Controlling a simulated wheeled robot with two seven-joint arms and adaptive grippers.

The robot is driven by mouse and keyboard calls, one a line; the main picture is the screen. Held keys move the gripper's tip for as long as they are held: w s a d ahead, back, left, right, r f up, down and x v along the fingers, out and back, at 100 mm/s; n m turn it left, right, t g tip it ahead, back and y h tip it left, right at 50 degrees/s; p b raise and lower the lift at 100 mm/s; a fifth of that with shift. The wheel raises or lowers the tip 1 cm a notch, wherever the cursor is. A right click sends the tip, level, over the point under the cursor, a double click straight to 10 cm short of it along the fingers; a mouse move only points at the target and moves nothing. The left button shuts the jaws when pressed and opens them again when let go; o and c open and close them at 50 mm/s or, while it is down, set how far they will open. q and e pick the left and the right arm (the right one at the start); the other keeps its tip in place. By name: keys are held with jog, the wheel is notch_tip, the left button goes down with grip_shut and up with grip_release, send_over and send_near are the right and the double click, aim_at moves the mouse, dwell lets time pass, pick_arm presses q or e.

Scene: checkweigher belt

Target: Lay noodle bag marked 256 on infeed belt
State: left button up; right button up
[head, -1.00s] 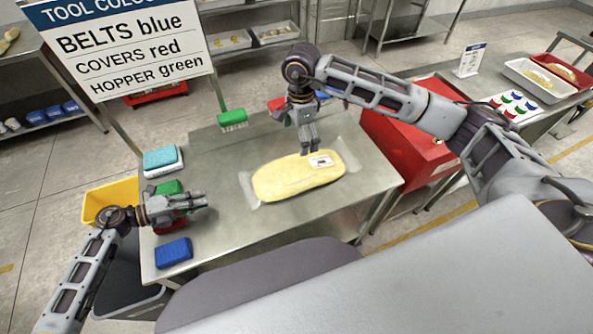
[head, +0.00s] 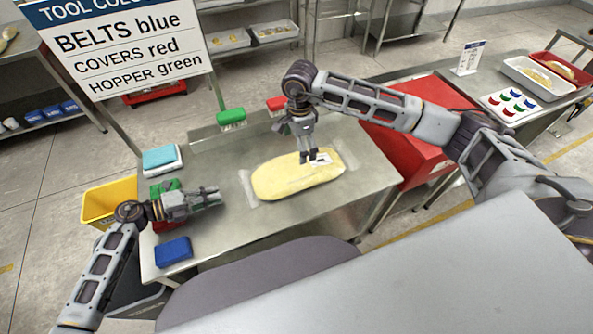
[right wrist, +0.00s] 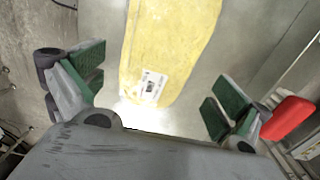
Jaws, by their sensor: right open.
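A yellow noodle bag (head: 285,180) with clear end flaps lies flat on the steel table (head: 215,240). Its white label is partly covered by my right gripper in the head view; the number is too small to read. My right gripper (head: 308,158) is over the label end of the bag, open. In the right wrist view the labelled end of the bag (right wrist: 165,60) extends between the two spread green-padded fingers (right wrist: 155,98), and nothing is gripped. My left gripper (head: 212,197) is over the table's left side, left of the bag; its finger gap is unclear. I cannot pick out an infeed belt.
A blue block (head: 173,251), a teal-topped pad (head: 162,158) and a green brush (head: 231,118) are around the table's left and back. A yellow bin (head: 108,201) stands left. A red box (head: 418,150) is right of the table.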

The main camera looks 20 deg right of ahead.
aim_at(299, 167)
pick_arm(q)
jog(key=shift+x, duration=4.65)
pick_arm(e)
jog(key=shift+f, duration=4.65)
